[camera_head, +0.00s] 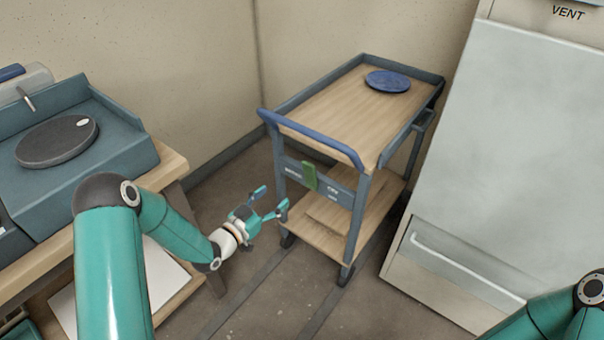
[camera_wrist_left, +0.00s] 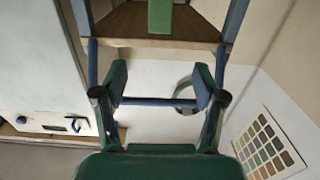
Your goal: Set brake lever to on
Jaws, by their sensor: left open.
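The brake lever (camera_head: 310,175) is a short green bar on a dark plate (camera_head: 336,187) at the near end of the cart (camera_head: 335,110). It stands nearly upright, tilted slightly. The plate's small labels are too small to read surely. My left gripper (camera_head: 272,198) is open and empty, left of the lever and apart from it, its fingers pointing towards the cart. In the left wrist view my open fingers (camera_wrist_left: 160,85) frame an empty gap. A green bar (camera_wrist_left: 160,16), apparently the lever, shows beyond them at the top. My right gripper is out of view.
The cart has a blue handle (camera_head: 310,138) above the plate and a blue disc (camera_head: 388,81) on top. A bench with a blue-grey unit (camera_head: 110,135) stands at left. A pale cabinet (camera_head: 510,160) stands close at right. The floor before the cart is clear.

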